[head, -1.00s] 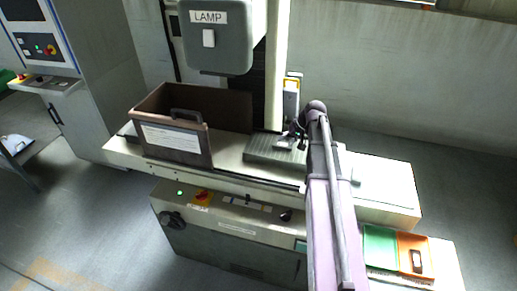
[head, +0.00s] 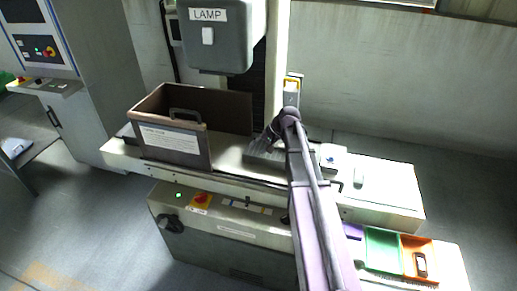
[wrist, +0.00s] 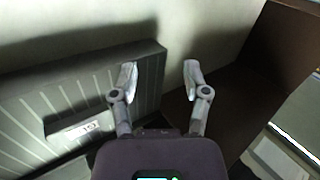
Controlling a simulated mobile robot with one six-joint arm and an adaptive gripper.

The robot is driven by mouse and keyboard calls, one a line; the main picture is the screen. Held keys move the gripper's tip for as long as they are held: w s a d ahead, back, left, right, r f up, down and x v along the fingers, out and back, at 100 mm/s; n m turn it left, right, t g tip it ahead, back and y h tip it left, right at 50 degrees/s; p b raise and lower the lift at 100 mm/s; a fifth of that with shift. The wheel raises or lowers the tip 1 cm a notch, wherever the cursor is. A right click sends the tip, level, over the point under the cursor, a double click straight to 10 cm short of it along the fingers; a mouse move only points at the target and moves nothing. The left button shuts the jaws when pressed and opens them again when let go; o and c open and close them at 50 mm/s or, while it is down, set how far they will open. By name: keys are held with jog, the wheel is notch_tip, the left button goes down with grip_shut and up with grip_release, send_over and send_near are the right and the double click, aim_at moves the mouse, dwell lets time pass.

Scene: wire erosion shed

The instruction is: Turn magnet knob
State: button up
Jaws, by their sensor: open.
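My gripper (head: 268,136) is open and empty, above the grey ribbed plate (head: 262,156) on the machine table. In the wrist view, my gripper (wrist: 160,76) has its two fingers spread near the edge of the ribbed plate (wrist: 35,95). A small labelled metal block (wrist: 80,130) lies on that plate. A black rotary knob (head: 171,223) sits at the left of the machine's front panel. I cannot tell which control is the magnet knob; no readable label shows. My arm hides part of the panel's right side.
A brown box (head: 177,148) with a handle stands left of the plate; it also fills the right of the wrist view (wrist: 250,75). The grey lamp housing (head: 217,40) hangs above. Green (head: 384,246) and orange (head: 418,258) bins sit at lower right.

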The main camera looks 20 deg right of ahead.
jog(key=shift+s+a, duration=0.1)
dwell(0.3)
jog(key=s+a+f+n+g+h, duration=0.1)
jog(key=s+a+n+h, duration=0.1)
jog(key=s, duration=0.8)
jog(key=s+a+f+n+g+h, duration=0.2)
jog(key=s+a+h, duration=0.2)
jog(key=s, duration=0.7)
jog(key=shift+s+a+f+n, duration=0.2)
jog(key=shift+a+n, duration=0.2)
jog(key=shift+a, duration=0.8)
jog(key=shift+d, duration=0.1)
